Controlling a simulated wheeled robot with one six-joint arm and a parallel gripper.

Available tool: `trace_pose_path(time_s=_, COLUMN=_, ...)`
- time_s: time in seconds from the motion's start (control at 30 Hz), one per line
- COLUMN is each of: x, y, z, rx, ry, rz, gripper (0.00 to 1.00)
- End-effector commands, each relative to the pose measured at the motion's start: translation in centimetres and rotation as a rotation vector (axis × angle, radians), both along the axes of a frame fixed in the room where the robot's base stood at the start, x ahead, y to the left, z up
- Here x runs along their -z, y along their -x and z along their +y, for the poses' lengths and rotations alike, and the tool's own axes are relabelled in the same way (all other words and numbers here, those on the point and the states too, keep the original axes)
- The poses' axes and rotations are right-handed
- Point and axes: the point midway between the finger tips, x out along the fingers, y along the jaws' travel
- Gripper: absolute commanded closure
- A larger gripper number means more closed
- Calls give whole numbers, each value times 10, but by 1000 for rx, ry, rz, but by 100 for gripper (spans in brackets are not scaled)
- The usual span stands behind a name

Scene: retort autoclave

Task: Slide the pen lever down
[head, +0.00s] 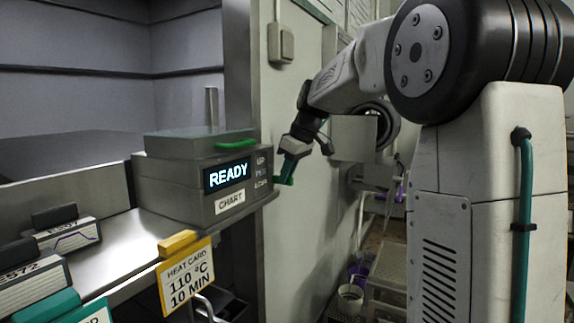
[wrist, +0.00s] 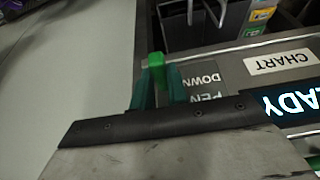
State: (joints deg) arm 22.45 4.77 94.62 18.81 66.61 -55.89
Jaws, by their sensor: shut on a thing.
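The chart recorder is a grey box (head: 190,180) with a lit READY display (head: 228,175), a CHART label, and small pen labels at its right edge. In the wrist view its front (wrist: 235,80) appears upside down, with PEN and DOWN readable. The pen lever is a bright green piece (wrist: 156,61) at the box's side, level with the DOWN label. My gripper (head: 287,172) is at the right side of the box. In the wrist view its teal fingers (wrist: 158,78) are shut on the lever, hiding part of it.
A yellow-topped heat card (head: 185,275) reading 110 °C, 10 MIN stands in front of the box. Several labelled cards (head: 68,235) lie at the left. A wall (head: 305,220) stands close behind my gripper. A green handle (head: 235,143) is on the box's lid.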

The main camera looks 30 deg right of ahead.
Motion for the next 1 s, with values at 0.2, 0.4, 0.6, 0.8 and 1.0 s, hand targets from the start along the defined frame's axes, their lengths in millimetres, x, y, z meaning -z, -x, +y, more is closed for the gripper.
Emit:
trace_pose_path(time_s=0.2, x=5, y=1, z=0, rx=-2, ry=-4, rz=12, gripper=79)
trace_pose_path(time_s=0.4, x=4, y=1, z=0, rx=-1, ry=-3, rz=10, gripper=62)
trace_pose_path(time_s=0.6, x=-1, y=2, z=-1, rx=-1, ry=-2, rz=8, gripper=62)
trace_pose_path(time_s=0.8, x=-28, y=11, z=-7, rx=1, ry=0, rz=5, gripper=62)
trace_pose_path(time_s=1.0, x=-57, y=23, z=-12, rx=0, ry=-2, rz=8, gripper=62)
